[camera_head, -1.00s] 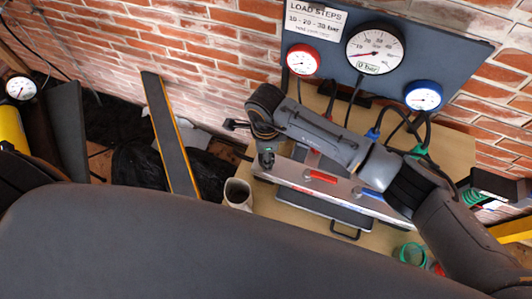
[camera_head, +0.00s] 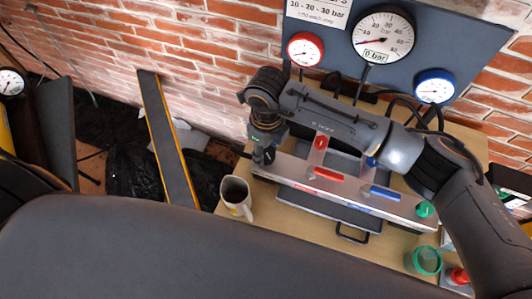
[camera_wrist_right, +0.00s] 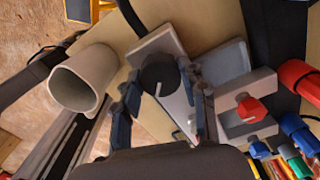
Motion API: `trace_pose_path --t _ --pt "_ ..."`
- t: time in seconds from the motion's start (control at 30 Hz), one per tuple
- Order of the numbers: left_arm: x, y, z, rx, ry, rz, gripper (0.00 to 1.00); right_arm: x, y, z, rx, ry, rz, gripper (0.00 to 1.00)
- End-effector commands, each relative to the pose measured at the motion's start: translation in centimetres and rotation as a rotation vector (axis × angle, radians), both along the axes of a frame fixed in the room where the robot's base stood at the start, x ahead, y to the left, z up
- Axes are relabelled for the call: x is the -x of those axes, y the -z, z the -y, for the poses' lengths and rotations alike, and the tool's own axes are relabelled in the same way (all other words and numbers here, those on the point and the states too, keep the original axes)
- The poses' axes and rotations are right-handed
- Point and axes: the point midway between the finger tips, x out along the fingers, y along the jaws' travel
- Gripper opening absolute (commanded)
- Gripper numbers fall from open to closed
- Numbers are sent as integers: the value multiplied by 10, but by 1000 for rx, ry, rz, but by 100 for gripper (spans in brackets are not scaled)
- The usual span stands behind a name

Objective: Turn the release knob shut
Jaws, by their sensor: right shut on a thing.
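The release knob (camera_wrist_right: 160,76) is round and black with a white pointer line, on a pale grey block in the right wrist view. The line runs nearly straight down in that picture. My right gripper (camera_wrist_right: 163,88) has one finger on each side of the knob and is shut on it. In the head view my right gripper (camera_head: 263,153) points down at the left end of the grey panel (camera_head: 290,171) and largely hides the knob. My left gripper is not in view.
A pale mug (camera_head: 236,197) stands close left of the panel; it also shows in the wrist view (camera_wrist_right: 84,80). Red (camera_head: 327,173) and blue (camera_head: 384,192) handles lie on the panel. A large gauge (camera_head: 383,35) reads 0 bar. A green cup (camera_head: 424,261) stands at right.

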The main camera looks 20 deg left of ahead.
Motion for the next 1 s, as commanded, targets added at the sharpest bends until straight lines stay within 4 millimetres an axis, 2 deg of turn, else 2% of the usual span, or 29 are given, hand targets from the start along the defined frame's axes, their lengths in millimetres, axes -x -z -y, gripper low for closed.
trace_pose_path --t 0.03,0.5,1.0 --pt "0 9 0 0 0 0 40 -1 5 0 1 45 3 11" --pt "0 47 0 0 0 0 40 -1 4 0 0 486 3 11" --pt "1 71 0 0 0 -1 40 0 2 1 0 808 1 11"
